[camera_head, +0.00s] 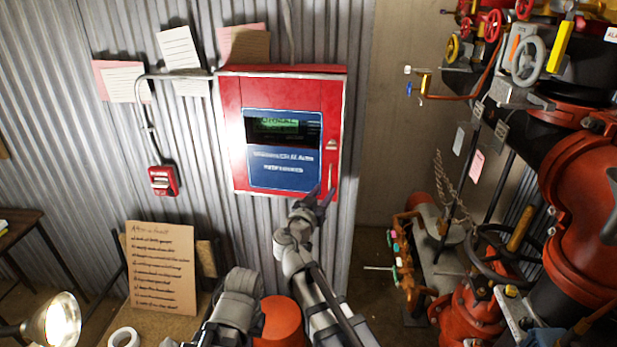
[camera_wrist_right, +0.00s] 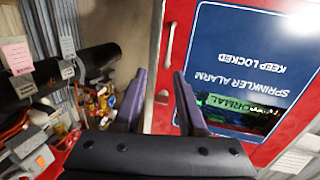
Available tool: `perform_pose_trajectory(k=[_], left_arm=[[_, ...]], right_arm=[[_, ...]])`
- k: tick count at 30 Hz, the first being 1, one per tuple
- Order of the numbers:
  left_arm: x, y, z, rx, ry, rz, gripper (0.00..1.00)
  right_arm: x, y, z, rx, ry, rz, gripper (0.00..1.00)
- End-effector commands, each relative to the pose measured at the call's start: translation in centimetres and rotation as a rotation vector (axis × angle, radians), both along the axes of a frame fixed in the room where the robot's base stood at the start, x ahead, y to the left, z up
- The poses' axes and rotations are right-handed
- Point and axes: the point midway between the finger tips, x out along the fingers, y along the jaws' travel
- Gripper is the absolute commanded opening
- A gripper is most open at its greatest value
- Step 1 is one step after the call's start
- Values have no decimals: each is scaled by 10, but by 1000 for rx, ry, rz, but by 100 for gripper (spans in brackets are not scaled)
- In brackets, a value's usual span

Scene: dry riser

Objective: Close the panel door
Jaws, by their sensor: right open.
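The red alarm panel (camera_head: 232,130) hangs on the corrugated wall, with a blue label and a small lit display on its red door (camera_head: 284,92). The door looks flush or nearly so; I cannot tell whether a small gap remains. A small latch (camera_head: 331,145) is on its right side. My right gripper (camera_head: 320,194) is open and empty at the panel's lower right corner. In the right wrist view the open fingers (camera_wrist_right: 160,78) are in front of the door's red edge (camera_wrist_right: 176,50), and contact cannot be told. My left gripper is not in view.
Red pipes and valves (camera_head: 590,200) crowd the right side. A red call point (camera_head: 163,181) is on the wall to the left. A handwritten board (camera_head: 160,268), a lit lamp (camera_head: 55,322) and a tape roll (camera_head: 124,338) are at lower left. Bare wall lies right of the panel.

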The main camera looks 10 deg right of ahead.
Motion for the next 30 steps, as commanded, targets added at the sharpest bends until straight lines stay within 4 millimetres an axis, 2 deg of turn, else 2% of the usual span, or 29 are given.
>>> perform_pose_trajectory(k=[8,21,30], left_arm=[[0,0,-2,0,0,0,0],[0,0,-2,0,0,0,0],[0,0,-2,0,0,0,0]], right_arm=[[8,1,5,-3,-38,20,40],[60,-31,5,-3,-36,19,40],[71,-40,4,-3,-36,19,40]])
